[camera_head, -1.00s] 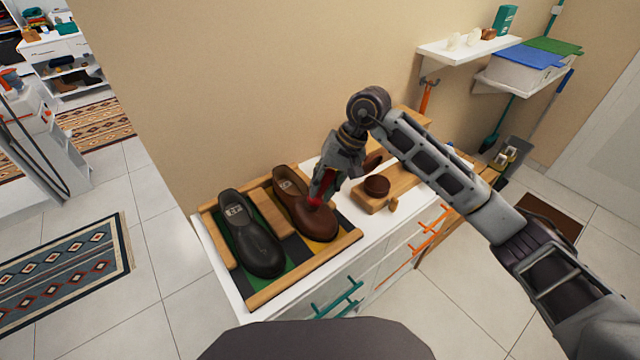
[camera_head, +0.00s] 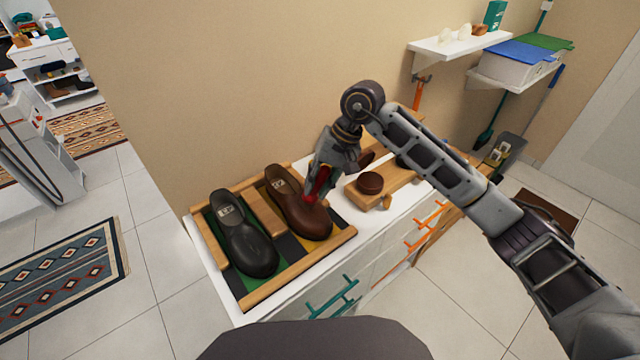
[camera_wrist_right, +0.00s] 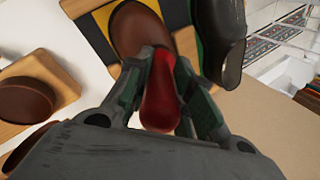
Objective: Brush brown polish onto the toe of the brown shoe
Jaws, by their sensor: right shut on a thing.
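The brown shoe (camera_head: 311,221) lies in a wooden-framed tray (camera_head: 286,289), its toe toward me. It also shows at the top of the right wrist view (camera_wrist_right: 138,32). My right gripper (camera_head: 312,195) is shut on a red-handled tool (camera_wrist_right: 160,95), which I take for the brush. The tool is over the front part of the shoe; its bristles are hidden, and I cannot tell whether they touch. A round brown tin (camera_head: 370,183), probably the polish, sits on a wooden block right of the tray. My left gripper is not in view.
A black shoe (camera_head: 246,240) lies left of the brown one, past a wooden divider (camera_head: 266,211). The tray stands on a white cabinet against a beige wall. A wall shelf (camera_head: 460,43) and a lidded box (camera_head: 515,72) are at upper right.

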